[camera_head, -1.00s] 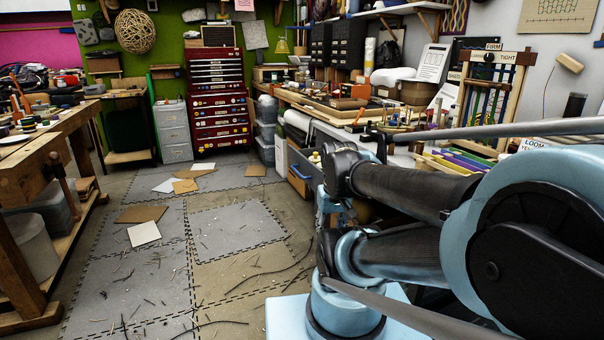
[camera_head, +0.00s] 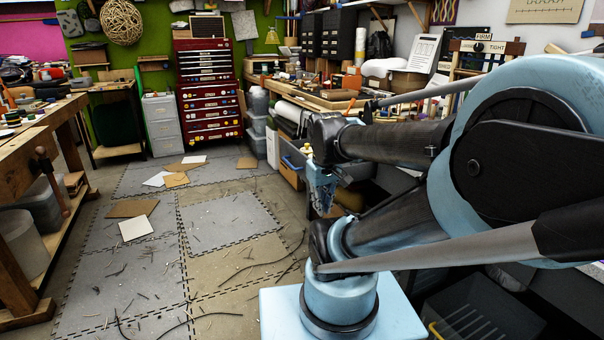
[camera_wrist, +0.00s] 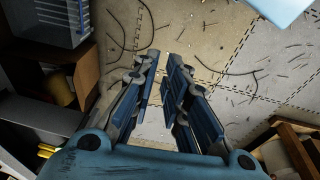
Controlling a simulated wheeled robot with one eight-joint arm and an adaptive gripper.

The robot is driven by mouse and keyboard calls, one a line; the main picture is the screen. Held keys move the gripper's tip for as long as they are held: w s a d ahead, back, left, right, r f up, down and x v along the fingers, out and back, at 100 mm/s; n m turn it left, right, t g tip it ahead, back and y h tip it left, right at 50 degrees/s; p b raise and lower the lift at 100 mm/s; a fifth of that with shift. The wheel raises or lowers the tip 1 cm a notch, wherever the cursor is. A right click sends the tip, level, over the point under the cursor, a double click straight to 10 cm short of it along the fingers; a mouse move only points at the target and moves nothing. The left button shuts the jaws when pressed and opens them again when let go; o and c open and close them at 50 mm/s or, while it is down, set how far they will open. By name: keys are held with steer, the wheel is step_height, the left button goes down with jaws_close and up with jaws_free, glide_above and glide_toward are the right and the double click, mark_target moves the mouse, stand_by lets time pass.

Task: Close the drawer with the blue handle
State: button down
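The drawer with the blue handle (camera_head: 291,172) has a wood-coloured front, low under the long workbench in the head view. It seems to stand out from the bench, but how far is hard to tell. Its blue handle (camera_head: 294,163) is on the front's upper part. My gripper (camera_wrist: 165,60) shows in the wrist view with a gap between its two fingers and nothing between them, above the floor. In the head view my gripper (camera_head: 321,185) hangs just right of the drawer in the picture, partly hidden by my arm.
The long workbench (camera_head: 330,103) is crowded with tools. A red tool chest (camera_head: 210,95) and a grey cabinet (camera_head: 164,125) stand at the back. A wooden bench (camera_head: 30,150) is at left. The matted floor (camera_head: 225,215) between is mostly free, with flat sheets and scattered twigs.

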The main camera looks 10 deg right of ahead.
steer(key=w+a+r+n+g+h, duration=0.1)
steer(key=w+a+r+n, duration=0.15)
steer(key=w+n, duration=1)
steer(key=w+a+r+n+h, duration=0.1)
steer(key=w+a+n, duration=0.3)
steer(key=w, duration=1.6)
steer(key=w+d+f+n, duration=0.1)
steer(key=w+d+f, duration=0.1)
steer(key=d+f, duration=0.5)
steer(key=x, duration=0.3)
steer(key=shift+w+a+n, duration=0.1)
steer(key=shift+a+n, duration=0.05)
steer(key=shift+n, duration=0.1)
